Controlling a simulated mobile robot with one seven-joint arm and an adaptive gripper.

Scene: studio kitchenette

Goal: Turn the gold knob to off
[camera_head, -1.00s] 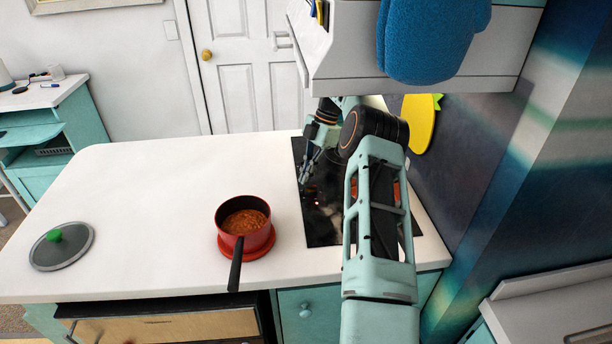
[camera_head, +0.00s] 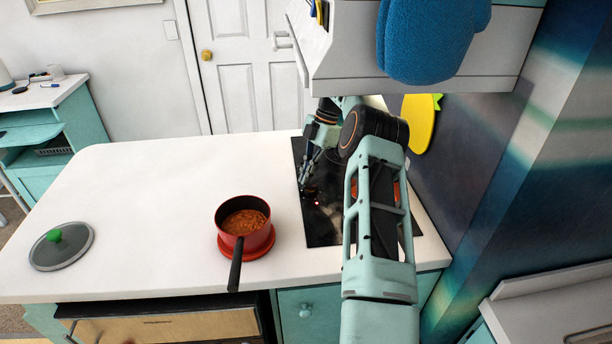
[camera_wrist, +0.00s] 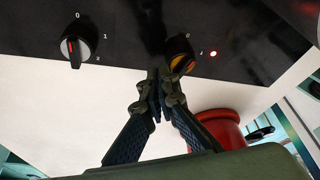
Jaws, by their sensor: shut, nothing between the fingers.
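The gold knob (camera_wrist: 181,62) is on the black cooktop (camera_wrist: 125,25) in the wrist view, partly behind my fingertips. A 0 mark is above it, and a red light (camera_wrist: 213,54) glows to its right. I cannot tell clearly which mark its pointer faces. My gripper (camera_wrist: 158,88) is shut and empty, its tips close to the knob's lower left side; I cannot tell whether they touch. In the head view my gripper (camera_head: 303,184) is low over the cooktop's left edge.
A second, silver-faced knob (camera_wrist: 77,46) sits to the left in the wrist view. A red pot (camera_head: 227,214) of food stands on the white counter (camera_head: 150,200), left of the cooktop. A glass lid (camera_head: 62,254) lies at far left. A cabinet with a blue mitt (camera_head: 430,40) overhangs.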

